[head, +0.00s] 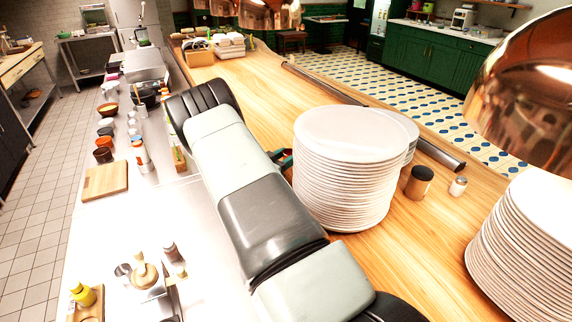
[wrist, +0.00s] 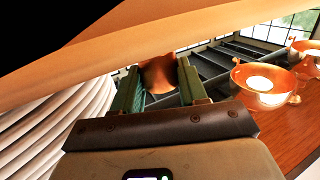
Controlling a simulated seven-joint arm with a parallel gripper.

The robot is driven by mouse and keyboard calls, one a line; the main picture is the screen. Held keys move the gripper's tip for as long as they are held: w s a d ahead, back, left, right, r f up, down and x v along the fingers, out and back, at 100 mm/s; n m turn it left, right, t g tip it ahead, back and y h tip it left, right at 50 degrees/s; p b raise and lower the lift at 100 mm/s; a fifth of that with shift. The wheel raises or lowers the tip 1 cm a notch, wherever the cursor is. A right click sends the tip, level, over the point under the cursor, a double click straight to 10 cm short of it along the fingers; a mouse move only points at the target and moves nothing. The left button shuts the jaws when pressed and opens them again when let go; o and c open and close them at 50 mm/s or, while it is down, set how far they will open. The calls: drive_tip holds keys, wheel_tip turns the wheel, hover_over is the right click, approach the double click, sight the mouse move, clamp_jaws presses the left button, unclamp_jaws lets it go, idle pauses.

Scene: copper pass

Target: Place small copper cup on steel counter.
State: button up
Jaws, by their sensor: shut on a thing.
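In the wrist view, my gripper (wrist: 158,80) has two green fingers shut on a small copper cup (wrist: 158,70), whose rounded side shows between the fingertips. In the head view my arm crosses the middle of the picture and its wrist end and the cup are not clearly visible, hidden behind the arm or the plates. The steel counter (head: 105,225) runs along the left of the wooden pass in the head view, very brightly lit.
A tall stack of white plates (head: 340,190) stands on the wooden pass (head: 265,95) close right of my arm. A copper lamp (head: 530,90) hangs at the right.

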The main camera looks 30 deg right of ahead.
drive_tip(key=shift+f, duration=1.3)
drive_tip(key=shift+f, duration=0.2)
drive_tip(key=o, duration=1.1)
